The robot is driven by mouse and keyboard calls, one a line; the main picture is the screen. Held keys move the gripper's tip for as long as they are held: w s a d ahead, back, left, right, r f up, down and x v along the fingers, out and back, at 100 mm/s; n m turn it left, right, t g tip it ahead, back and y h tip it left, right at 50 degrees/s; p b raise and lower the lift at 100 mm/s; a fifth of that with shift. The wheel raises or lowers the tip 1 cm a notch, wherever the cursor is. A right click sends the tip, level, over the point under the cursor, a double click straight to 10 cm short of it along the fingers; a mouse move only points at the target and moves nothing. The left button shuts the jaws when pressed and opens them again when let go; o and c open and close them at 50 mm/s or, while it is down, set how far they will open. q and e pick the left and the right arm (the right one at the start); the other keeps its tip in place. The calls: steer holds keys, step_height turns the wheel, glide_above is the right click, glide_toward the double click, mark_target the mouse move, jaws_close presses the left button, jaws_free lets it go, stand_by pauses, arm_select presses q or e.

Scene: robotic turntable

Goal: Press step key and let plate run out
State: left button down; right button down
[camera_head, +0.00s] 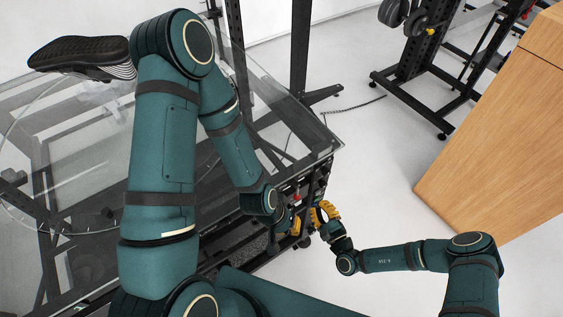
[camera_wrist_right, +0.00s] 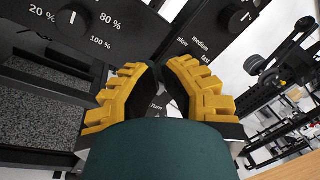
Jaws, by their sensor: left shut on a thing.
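The turntable's glass top (camera_head: 310,160) spans the left of the head view. A dark control panel (camera_head: 318,180) is on its near right edge. The right wrist view shows the panel close up (camera_wrist_right: 130,25), with a percent dial (camera_wrist_right: 72,17) and a slow-medium-fast dial (camera_wrist_right: 240,20). I cannot make out the step key. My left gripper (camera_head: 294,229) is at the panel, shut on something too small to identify. My right gripper (camera_head: 320,213) is just right of it; its yellow-padded fingers (camera_wrist_right: 159,75) have tips close together before the panel. Their opening is unclear.
My left arm covers much of the table. A wooden box (camera_head: 500,130) stands at right, and a black weight rack (camera_head: 410,65) stands behind.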

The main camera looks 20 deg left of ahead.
steer(key=s+a+r+n+g+y, duration=0.35)
steer(key=s+n+g, duration=0.25)
steer(key=s+g, duration=0.35)
steer(key=s+d+n+g+h, duration=0.6)
steer(key=s+n+g, duration=0.1)
steer(key=s+g, duration=0.2)
steer(key=w+d+r+n+t+h, duration=0.3)
steer(key=d+r+t+h, duration=0.3)
steer(key=d, duration=0.5)
steer(key=shift+w+r+h, duration=0.15)
steer(key=shift+w+h, duration=0.2)
steer(key=shift+w, duration=0.15)
steer(key=shift+d+t, duration=0.1)
steer(key=shift+t, duration=0.15)
